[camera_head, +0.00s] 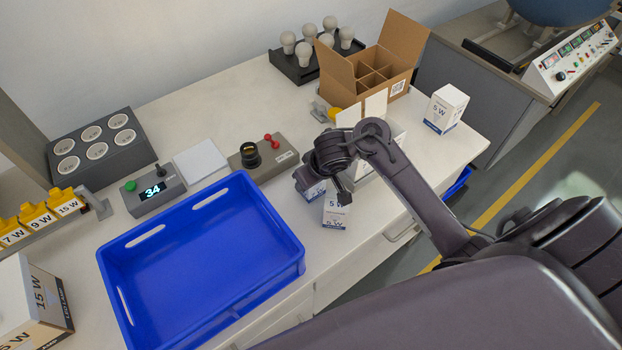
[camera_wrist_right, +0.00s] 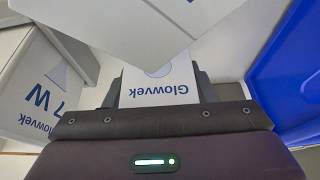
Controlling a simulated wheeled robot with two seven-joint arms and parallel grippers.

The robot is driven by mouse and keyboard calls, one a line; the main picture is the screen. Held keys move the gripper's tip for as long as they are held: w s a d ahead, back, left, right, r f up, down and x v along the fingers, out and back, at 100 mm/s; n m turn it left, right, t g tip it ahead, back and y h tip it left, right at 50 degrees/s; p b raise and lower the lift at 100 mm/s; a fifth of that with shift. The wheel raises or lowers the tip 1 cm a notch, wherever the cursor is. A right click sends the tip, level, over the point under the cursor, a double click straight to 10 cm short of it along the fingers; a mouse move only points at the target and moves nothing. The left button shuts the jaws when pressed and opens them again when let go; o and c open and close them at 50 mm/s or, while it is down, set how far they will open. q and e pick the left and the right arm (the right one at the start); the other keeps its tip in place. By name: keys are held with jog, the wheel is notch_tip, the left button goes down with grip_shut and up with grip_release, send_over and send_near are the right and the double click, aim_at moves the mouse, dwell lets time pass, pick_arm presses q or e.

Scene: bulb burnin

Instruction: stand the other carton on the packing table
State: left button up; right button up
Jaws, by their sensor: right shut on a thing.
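My right gripper (camera_head: 340,192) is shut on a white carton (camera_head: 336,214) at the front edge of the white packing table, right of the blue tray. The carton shows "5 W" in the head view and "Glowvek" in the right wrist view (camera_wrist_right: 160,88). My gripper hides part of it, and I cannot tell whether its base touches the table. Another white "5 W" carton (camera_head: 445,108) stands upright near the table's right end. My left gripper is in neither view.
The blue tray (camera_head: 284,262) is empty. A brown divided box (camera_head: 402,42) stands open at the back. White flaps (camera_head: 376,104) show behind my wrist. A "7 W" carton (camera_wrist_right: 38,88) is beside the gripper in the wrist view. A "15 W" carton (camera_head: 40,305) stands front left.

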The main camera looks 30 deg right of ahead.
jog(key=shift+f, duration=0.15)
jog(key=o, duration=1)
jog(key=shift+r+p, duration=0.3)
jog(key=shift+r, duration=0.25)
jog(key=shift+p+v, duration=4.1)
jog(key=shift+v, duration=1.6)
jog(key=shift+s+f, duration=0.15)
